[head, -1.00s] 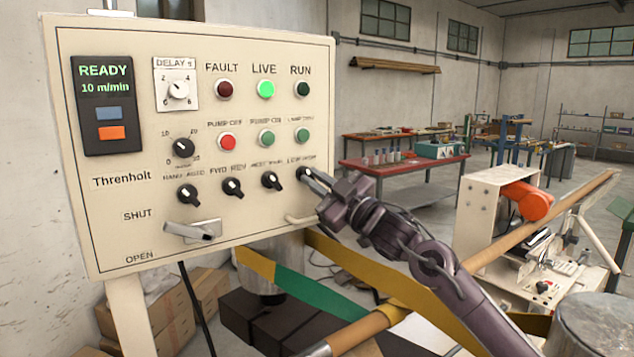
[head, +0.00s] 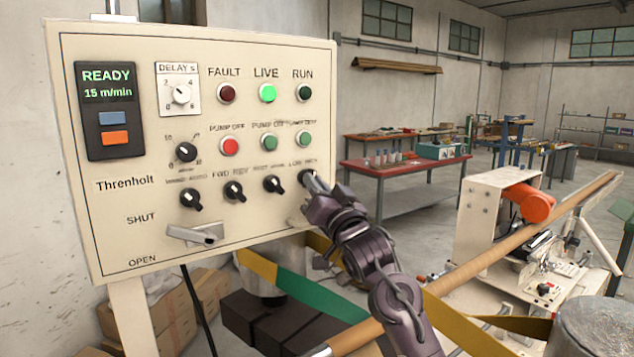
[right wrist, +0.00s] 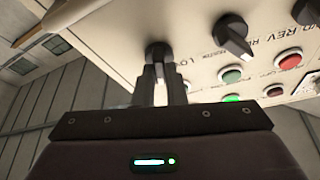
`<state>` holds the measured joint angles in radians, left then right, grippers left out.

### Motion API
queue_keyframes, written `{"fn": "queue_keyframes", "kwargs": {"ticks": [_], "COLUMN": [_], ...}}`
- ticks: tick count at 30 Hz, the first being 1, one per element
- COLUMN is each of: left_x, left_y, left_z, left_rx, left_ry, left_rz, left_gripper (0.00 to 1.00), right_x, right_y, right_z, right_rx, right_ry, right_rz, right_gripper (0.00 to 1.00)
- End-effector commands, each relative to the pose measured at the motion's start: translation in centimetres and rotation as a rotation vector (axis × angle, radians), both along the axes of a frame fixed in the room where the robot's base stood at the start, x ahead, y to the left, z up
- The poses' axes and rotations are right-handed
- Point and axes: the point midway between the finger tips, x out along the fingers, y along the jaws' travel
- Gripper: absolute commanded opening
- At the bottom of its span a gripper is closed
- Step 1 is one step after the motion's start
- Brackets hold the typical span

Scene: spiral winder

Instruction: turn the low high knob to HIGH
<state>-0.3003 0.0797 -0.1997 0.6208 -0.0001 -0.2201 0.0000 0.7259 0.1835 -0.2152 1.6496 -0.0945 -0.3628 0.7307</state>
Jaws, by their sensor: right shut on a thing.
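The low high knob (head: 306,176) is the black knob at the right end of the lower knob row on the cream control panel (head: 70,220). My right gripper (head: 313,182) is shut on this knob, and its fingers partly cover it in the head view. In the right wrist view, the knob (right wrist: 158,50) sits between the two fingertips (right wrist: 159,72), against the panel face. The exact pointer direction is hidden by the fingers. The label above the knob is small and partly blurred. My left gripper is not in view.
Other black knobs (head: 273,184) stand close to the left in the same row. Indicator lights and buttons (head: 303,139) are above. A lever (head: 195,234) sticks out lower left. Below and right are a green and yellow strip (head: 300,293) and a long brown tube (head: 480,260).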

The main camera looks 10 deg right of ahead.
Motion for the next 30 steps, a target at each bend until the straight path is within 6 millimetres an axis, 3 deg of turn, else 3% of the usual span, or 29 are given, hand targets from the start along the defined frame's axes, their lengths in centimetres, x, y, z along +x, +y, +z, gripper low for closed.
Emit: {"fn": "queue_keyframes", "kwargs": {"ticks": [13,30], "left_x": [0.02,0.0], "left_y": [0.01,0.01], "left_z": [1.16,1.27], "left_rx": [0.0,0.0], "left_ry": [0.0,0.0], "left_rz": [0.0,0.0], "left_gripper": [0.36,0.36], "right_x": [-0.04,-0.04], "right_y": [0.18,0.15], "right_z": [0.06,0.03], "right_rx": [0.231,0.272], "right_ry": [0.097,0.113], "right_rz": [0.0,0.0], "right_gripper": [0.0,0.0]}}
